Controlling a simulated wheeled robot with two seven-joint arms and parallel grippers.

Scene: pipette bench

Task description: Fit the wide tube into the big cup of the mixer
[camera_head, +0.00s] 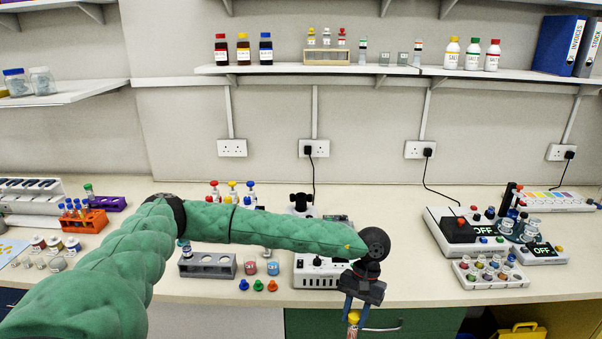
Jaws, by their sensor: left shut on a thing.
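My left gripper (356,312) hangs pointing down in front of the bench's front edge, at the lower middle. It is shut on a tube with a yellow cap (354,319), the wide tube as far as I can tell. The tube's lower part is cut off by the picture's bottom edge. A white boxy device (318,272), which looks like the mixer, stands on the bench behind my left forearm. The forearm covers its middle, and a black part (299,200) shows above the arm. I cannot make out the big cup. My right gripper is not in view.
A grey rack (207,265) and several small coloured caps (272,286) are left of the device. An orange tube rack (91,222) stands far left. Devices with OFF displays (462,232) and a white tray (491,283) stand right.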

